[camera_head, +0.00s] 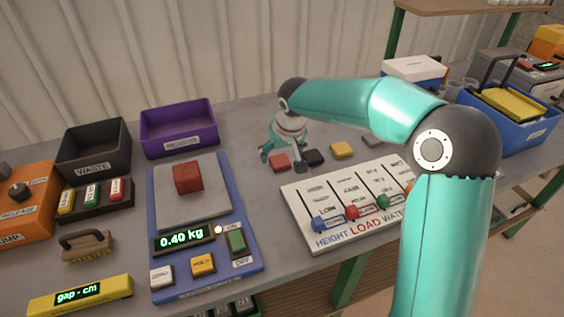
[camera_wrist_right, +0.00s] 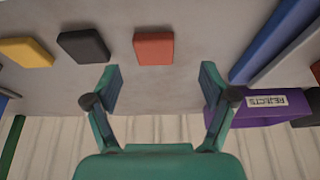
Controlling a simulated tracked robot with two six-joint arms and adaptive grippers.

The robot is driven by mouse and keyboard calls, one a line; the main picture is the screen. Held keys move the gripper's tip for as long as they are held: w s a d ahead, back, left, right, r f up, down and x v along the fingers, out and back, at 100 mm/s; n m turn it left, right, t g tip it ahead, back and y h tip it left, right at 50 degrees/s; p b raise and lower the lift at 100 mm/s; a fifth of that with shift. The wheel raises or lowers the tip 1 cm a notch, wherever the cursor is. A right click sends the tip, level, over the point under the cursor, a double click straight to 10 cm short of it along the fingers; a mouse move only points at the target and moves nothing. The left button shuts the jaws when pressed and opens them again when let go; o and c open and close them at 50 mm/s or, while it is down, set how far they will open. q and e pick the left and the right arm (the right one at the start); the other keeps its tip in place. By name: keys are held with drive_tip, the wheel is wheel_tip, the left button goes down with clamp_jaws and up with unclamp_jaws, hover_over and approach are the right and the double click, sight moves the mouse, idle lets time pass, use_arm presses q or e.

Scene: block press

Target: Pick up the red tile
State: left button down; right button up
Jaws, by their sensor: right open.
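The red tile (camera_head: 280,162) lies flat on the bench in the head view, left of a black tile (camera_head: 314,157). In the right wrist view the red tile (camera_wrist_right: 154,48) sits just beyond the fingertips, between their lines and nearer the left one. My right gripper (camera_head: 282,153) is right at the red tile, at the end of the teal arm. In the right wrist view my right gripper (camera_wrist_right: 160,75) is open with nothing between its fingers. My left gripper is not in view.
A yellow tile (camera_head: 342,149) and a dark grey tile (camera_head: 373,140) continue the row rightward. A blue scale (camera_head: 165,215) carrying a red block (camera_head: 188,177) stands left. A purple bin (camera_head: 178,128) is behind it. A white slider panel (camera_head: 300,196) lies in front.

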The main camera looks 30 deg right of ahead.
sight(281, 162)
drive_tip(key=shift+d+p+x, duration=0.2)
drive_tip(key=shift+x, duration=1.15)
drive_tip(key=shift+d+p+x, duration=0.2)
drive_tip(key=shift+x, duration=1.1)
drive_tip(key=shift+r, duration=0.1)
drive_tip(key=c, duration=1.2)
drive_tip(key=shift+c, duration=0.2)
